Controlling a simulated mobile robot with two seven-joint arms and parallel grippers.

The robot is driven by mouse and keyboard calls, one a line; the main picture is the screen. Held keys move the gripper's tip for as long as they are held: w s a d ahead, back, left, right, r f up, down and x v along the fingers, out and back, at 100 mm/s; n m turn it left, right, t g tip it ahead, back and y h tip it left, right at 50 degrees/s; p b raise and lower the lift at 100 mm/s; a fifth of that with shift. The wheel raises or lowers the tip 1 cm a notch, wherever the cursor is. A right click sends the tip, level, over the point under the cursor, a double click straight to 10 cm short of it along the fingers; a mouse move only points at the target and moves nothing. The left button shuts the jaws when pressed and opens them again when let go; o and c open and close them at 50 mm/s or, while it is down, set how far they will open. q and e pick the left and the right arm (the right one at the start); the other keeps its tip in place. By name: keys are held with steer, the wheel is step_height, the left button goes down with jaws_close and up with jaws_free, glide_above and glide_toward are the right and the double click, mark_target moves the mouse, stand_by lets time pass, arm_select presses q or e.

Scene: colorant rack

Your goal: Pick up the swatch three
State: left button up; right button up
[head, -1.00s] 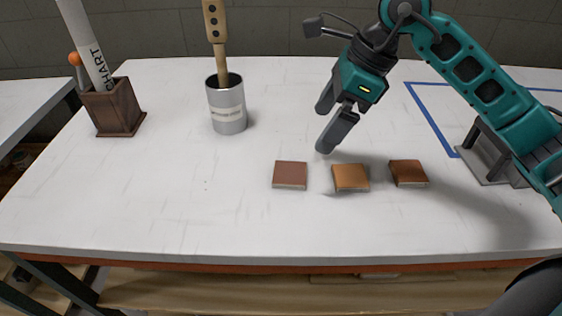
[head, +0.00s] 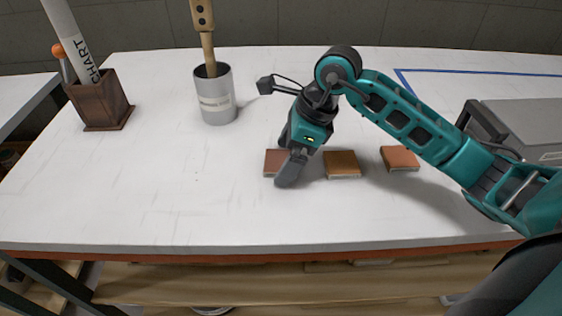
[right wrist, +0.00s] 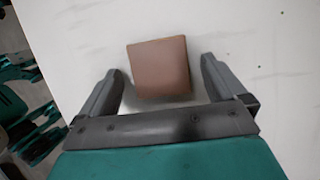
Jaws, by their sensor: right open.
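Three small square swatches lie in a row on the white table: a reddish-brown left one (head: 271,162), a brown middle one (head: 342,165) and a lighter reddish-brown right one (head: 400,158). I see no numbers to tell which is swatch three. My right gripper (head: 287,160) is open above the left swatch and partly hides it. In the right wrist view, that swatch (right wrist: 159,68) lies between the two spread fingers, with gaps on both sides. My left gripper is not in view.
A grey metal cup (head: 216,95) with a wooden-handled tool stands behind. A dark wooden holder (head: 104,100) with a rolled chart stands at the back left. A grey device (head: 520,125) is at the right. The table's left front is clear.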

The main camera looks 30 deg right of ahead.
steer(key=c, duration=1.1)
steer(key=shift+r, duration=0.1)
step_height(320, 180, up, 20)
steer(key=shift+f+p, duration=0.1)
steer(key=shift+p, duration=1.1)
